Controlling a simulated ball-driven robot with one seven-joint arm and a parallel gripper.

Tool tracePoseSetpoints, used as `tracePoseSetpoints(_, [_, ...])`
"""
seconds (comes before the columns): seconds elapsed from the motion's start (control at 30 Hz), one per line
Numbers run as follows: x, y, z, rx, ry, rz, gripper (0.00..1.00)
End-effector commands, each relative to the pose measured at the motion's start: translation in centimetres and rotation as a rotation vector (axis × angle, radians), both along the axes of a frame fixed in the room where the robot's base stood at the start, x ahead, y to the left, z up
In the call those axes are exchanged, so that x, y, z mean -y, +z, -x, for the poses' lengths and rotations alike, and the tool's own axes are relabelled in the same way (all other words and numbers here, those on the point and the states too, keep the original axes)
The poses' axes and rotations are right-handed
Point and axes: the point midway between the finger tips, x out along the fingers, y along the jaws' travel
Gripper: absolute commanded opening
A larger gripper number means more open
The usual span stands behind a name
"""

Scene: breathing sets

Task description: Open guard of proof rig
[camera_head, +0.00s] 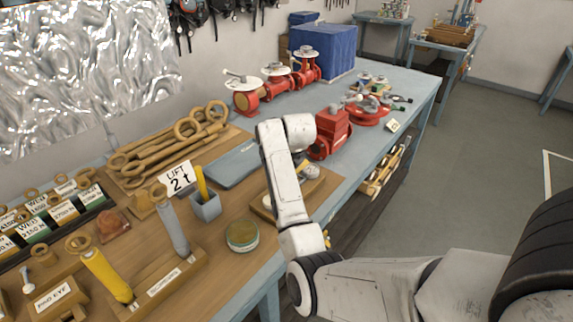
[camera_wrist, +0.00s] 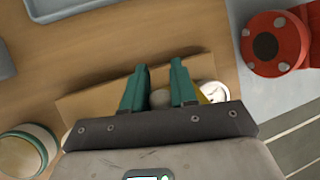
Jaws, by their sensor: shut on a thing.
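I cannot tell for certain which thing is the proof rig or its guard. A crumpled, shiny, see-through-looking sheet (camera_head: 80,70) stands upright at the upper left, behind the bench. In the wrist view my gripper (camera_wrist: 160,67) has its two green fingers over a wooden board (camera_wrist: 85,105), shut on a small grey rounded thing (camera_wrist: 160,98) between them. My own wrist hides most of that thing. In the head view my arm covers the gripper; the wooden board (camera_head: 262,207) shows beside it at the bench's front edge.
Red valves (camera_head: 333,130) stand on the bench right of my arm. Eye bolts and labelled weights fill the left end.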

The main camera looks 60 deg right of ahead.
Motion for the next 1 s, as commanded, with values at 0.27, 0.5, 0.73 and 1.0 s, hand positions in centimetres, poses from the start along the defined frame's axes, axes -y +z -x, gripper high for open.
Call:
tracePoseSetpoints(0.27, [0.2,-0.5,-0.9,-0.226,0.003,-0.057,0.00])
tracePoseSetpoints(0.5, [0.2,-0.8,-1.2,-0.363,0.004,-0.089,0.00])
tracePoseSetpoints(0.73, [0.3,-1.0,-1.3,-0.431,0.004,-0.104,0.00])
tracePoseSetpoints(1.0, [0.3,-1.1,-1.3,-0.451,0.003,-0.110,0.00])
